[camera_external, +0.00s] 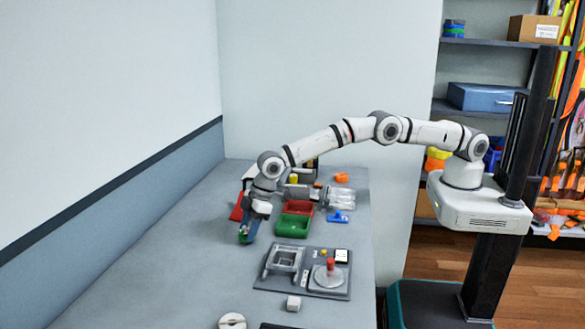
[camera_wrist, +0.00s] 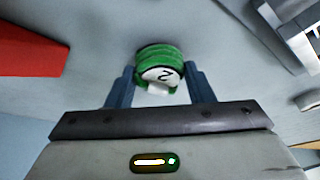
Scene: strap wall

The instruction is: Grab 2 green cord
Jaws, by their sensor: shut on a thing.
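The green cord (camera_wrist: 158,58) is a coiled bundle with a white label marked 2. In the wrist view it sits between the two blue fingers of my gripper (camera_wrist: 160,85), which is shut on it. In the outside view my gripper (camera_external: 248,234) points down over the left part of the grey table, and the green cord (camera_external: 243,238) shows small at its fingertips. I cannot tell whether the cord touches the table or is just above it.
A green tray (camera_external: 292,229) and a red tray (camera_external: 299,208) lie right of my gripper. A red thing (camera_external: 237,208) is close behind it. A grey fixture board (camera_external: 303,272) and a white block (camera_external: 293,303) are nearer. The table's left side is clear.

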